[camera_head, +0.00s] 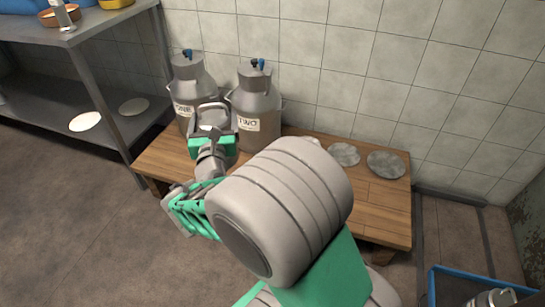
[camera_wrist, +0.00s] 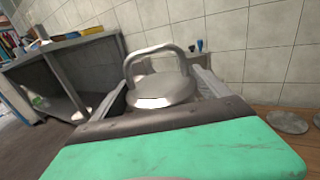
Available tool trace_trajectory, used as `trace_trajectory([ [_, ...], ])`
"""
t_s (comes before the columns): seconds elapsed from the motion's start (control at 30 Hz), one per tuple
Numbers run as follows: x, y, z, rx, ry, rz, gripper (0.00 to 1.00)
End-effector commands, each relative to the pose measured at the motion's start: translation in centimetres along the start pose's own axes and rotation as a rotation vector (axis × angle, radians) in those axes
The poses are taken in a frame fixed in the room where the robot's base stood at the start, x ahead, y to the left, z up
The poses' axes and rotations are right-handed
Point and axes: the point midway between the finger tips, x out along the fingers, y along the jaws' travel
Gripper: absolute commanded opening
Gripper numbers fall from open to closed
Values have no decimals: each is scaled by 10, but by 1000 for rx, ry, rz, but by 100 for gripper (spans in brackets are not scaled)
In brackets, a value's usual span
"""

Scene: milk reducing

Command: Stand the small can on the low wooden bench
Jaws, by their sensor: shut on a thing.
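The small metal can (camera_wrist: 163,90) is between the fingers of my gripper (camera_wrist: 165,84) in the wrist view, with its domed top and loop handle showing; its lower body is hidden. In the head view, my gripper (camera_head: 212,128) is shut on the can (camera_head: 213,114), over the left part of the low wooden bench (camera_head: 378,212) and in front of two large milk cans. Whether the can's base touches the bench cannot be seen.
Large cans labelled ONE (camera_head: 190,85) and TWO (camera_head: 257,108) stand at the back of the bench. Grey discs (camera_head: 386,164) lie on its right part. A metal shelf table (camera_head: 100,55) stands at left, a blue crate (camera_head: 440,285) at lower right. The bench's front right is clear.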

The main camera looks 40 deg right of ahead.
Motion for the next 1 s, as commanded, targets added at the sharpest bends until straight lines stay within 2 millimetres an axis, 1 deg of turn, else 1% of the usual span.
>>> trace_trajectory([
  [0.03, 12, -28, 0, -4, -2, -47, 14],
  [0.07, 17, -42, -4, -3, -2, -68, 14],
  [0.1, 23, -62, -10, -3, -1, -95, 14],
  [0.17, 30, -91, -20, -3, 0, -134, 14],
  [0.2, 32, -111, -27, -5, 0, -159, 14],
  [0.27, 34, -141, -38, -4, 1, -195, 14],
  [0.3, 34, -161, -46, -4, 1, -217, 14],
  [0.37, 31, -190, -58, -4, 2, -251, 14],
  [0.4, 27, -210, -67, -4, 3, -272, 14],
  [0.47, 20, -238, -79, -5, 3, -303, 14],
  [0.5, 13, -256, -88, -5, 4, -325, 14],
  [0.57, 2, -282, -100, -5, 4, -353, 14],
  [0.6, -7, -297, -108, -4, 4, -371, 14],
  [0.67, -21, -319, -119, -4, 2, -399, 14],
  [0.7, -31, -332, -126, -3, 2, -416, 14],
  [0.8, -56, -360, -143, -2, -1, -454, 14],
  [0.9, -77, -378, -156, -2, -4, -482, 14],
  [1.0, -93, -390, -165, -2, -5, -502, 14],
])
